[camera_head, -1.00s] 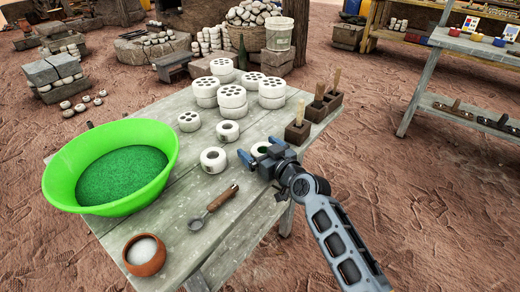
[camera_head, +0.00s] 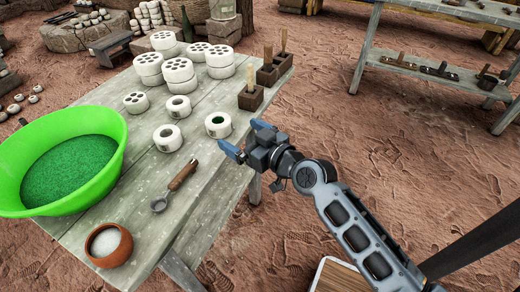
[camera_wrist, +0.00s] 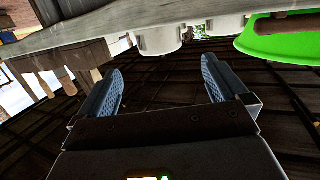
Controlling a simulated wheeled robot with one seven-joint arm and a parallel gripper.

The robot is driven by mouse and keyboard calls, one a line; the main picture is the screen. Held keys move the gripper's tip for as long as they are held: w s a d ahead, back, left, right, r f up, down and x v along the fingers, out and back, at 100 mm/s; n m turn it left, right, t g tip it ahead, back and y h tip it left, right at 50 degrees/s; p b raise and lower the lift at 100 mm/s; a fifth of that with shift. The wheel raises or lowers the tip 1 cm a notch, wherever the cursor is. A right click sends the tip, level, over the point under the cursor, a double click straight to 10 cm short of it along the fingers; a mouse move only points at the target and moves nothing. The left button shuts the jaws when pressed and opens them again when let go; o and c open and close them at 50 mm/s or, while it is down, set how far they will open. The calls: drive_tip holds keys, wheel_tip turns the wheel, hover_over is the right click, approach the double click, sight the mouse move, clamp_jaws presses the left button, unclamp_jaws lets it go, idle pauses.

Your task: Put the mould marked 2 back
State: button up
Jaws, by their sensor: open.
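Three single-hole white moulds stand on the grey table (camera_head: 150,187): a rear mould (camera_head: 178,112), a front mould (camera_head: 167,147) and a right mould (camera_head: 217,131) with green inside, near the table's right edge. I cannot read a number 2 on any of them. My gripper (camera_head: 247,138) is open and empty, just right of the green-filled mould and apart from it, at the table's right edge. The wrist view is upside down: its open fingers (camera_wrist: 163,85) have nothing between them, and a white mould (camera_wrist: 160,40) shows beyond.
A green bowl (camera_head: 115,135) of green grains, a clay pot (camera_head: 107,262) and a wooden-handled scoop (camera_head: 182,176) stand left and front. Stacked several-hole white moulds (camera_head: 179,85) are behind. Dark blocks with wooden handles (camera_head: 250,99) line the right rear edge.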

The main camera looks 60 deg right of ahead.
drive_tip(key=shift+s, duration=0.1)
drive_tip(key=s+a+f, duration=0.2)
drive_tip(key=s+a, duration=0.6)
drive_tip(key=s+a+r+n+y, duration=0.1)
drive_tip(key=s+a+r, duration=0.3)
drive_tip(key=s, duration=0.5)
drive_tip(key=s+a+r+n+y, duration=0.2)
drive_tip(key=s+a+r+y, duration=0.1)
drive_tip(key=s+a, duration=0.5)
drive_tip(key=shift+s+r+g+y, duration=0.3)
drive_tip(key=shift+s+r+y, duration=0.1)
drive_tip(key=shift+s+r, duration=0.05)
